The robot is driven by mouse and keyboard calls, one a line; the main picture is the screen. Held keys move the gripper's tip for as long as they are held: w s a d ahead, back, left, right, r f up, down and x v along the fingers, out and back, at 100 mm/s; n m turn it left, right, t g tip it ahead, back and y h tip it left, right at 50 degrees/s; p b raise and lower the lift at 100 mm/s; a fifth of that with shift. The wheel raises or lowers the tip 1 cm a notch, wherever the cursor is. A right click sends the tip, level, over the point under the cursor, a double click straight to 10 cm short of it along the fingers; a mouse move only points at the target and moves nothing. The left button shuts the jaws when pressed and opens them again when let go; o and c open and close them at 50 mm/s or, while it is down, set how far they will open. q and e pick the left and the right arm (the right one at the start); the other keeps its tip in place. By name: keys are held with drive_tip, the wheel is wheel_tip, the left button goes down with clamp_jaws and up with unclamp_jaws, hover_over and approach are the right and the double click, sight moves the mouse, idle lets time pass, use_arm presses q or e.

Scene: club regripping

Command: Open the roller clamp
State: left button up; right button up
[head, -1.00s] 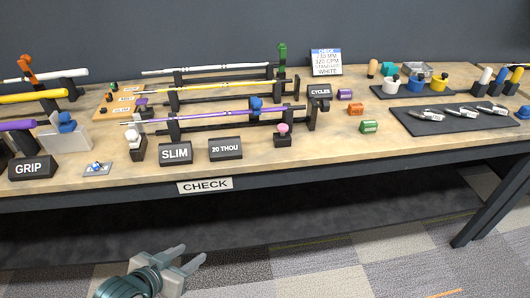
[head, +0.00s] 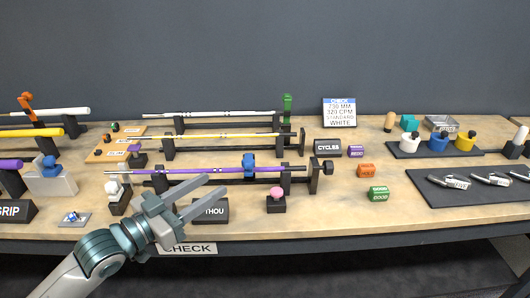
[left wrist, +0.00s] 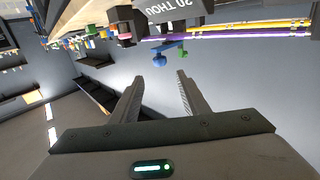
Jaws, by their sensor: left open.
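A blue clamp-like piece (head: 249,165) sits around the purple shaft (head: 200,171) on the nearest black rack; I take it for the roller clamp, but its fine shape is too small to tell. In the left wrist view a blue piece (left wrist: 160,59) shows beyond the fingers. On the other racks, a green upright piece (head: 287,105) and an orange upright piece (head: 26,103) stand raised. My left gripper (head: 217,184) is open and empty, in front of the near rack and left of the blue piece, apart from it. It hides part of the 20 THOU block.
The wooden bench (head: 330,215) carries a pink-knobbed block (head: 276,199) right of the gripper, a white-knobbed block (head: 117,195) to its left, and small orange and green blocks further right. A dark tray (head: 440,190) lies at the right. The bench's front edge is below the gripper.

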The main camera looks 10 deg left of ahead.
sight(252, 160)
use_arm(q)
drive_tip(key=shift+w, duration=0.1)
drive_tip(key=p+x, duration=0.2)
drive_tip(key=x, duration=0.7)
drive_tip(key=shift+w, duration=0.1)
drive_tip(key=p+x, duration=0.1)
drive_tip(key=x, duration=0.5)
drive_tip(key=shift+w+d, duration=0.25)
drive_tip(key=shift+w, duration=0.05)
drive_tip(key=shift+w+d+f, duration=0.1)
drive_tip(key=shift+w+d, duration=0.15)
drive_tip(key=shift+w, duration=0.3)
use_arm(e)
drive_tip(key=s, duration=0.3)
drive_tip(key=shift+s+d+f, duration=0.25)
drive_tip(key=shift+s, duration=0.15)
use_arm(q)
drive_tip(key=c, duration=0.8)
clamp_jaws()
use_arm(e)
drive_tip(key=shift+w+r, duration=0.1)
